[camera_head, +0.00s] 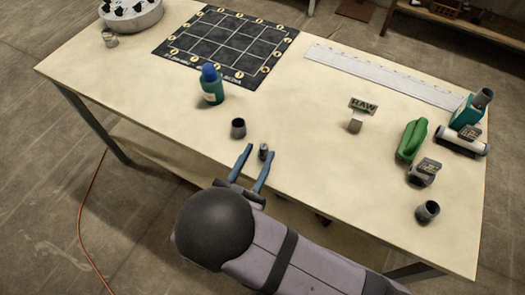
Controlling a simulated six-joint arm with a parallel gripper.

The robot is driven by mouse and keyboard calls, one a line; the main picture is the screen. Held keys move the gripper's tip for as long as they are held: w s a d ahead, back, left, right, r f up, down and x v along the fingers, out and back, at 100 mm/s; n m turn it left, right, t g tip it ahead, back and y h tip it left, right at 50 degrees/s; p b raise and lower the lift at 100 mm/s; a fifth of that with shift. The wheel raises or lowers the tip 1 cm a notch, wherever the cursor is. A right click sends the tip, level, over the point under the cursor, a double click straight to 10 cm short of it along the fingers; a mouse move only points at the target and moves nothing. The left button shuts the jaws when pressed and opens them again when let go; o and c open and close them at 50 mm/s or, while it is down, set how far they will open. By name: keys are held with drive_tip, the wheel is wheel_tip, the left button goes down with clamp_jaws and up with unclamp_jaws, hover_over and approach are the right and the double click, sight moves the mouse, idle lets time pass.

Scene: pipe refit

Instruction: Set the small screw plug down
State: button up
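A small grey cylinder (263,152), which looks like the small screw plug, is upright near the table's front edge. My gripper (260,150) reaches over that edge from below, its two blue fingers spread apart on either side of the plug. The plug is closer to the right finger; a gap shows between it and the left finger. I cannot tell whether it touches the right finger. It appears to stand on the table (320,130), though its base is partly hidden by the right finger.
A dark pipe piece (238,128) stands just behind and left of my gripper. A teal bottle with a blue cap (211,84) is farther back. The table between gripper and sign is clear.

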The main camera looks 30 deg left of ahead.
sight(269, 142)
drive_tip(key=shift+w, duration=0.1)
drive_tip(key=shift+w+d+r+g+h+b, duration=0.2)
drive_tip(key=shift+w+g+h+b, duration=0.15)
drive_tip(key=shift+g+b, duration=0.45)
drive_tip(key=shift+d+g+b, duration=0.15)
drive_tip(key=shift+g+b, duration=0.15)
drive_tip(key=shift+g, duration=0.5)
drive_tip(key=shift+s+d+r+g+b, duration=0.15)
drive_tip(key=shift+s+g+b, duration=0.15)
drive_tip(key=shift+g, duration=0.3)
drive_tip(key=shift+w, duration=0.1)
drive_tip(key=shift+a+x, duration=0.2)
drive_tip(key=shift+x, duration=1.6)
drive_tip(key=shift+a+x, duration=0.25)
drive_tip(key=shift+x, duration=1.55)
clamp_jaws()
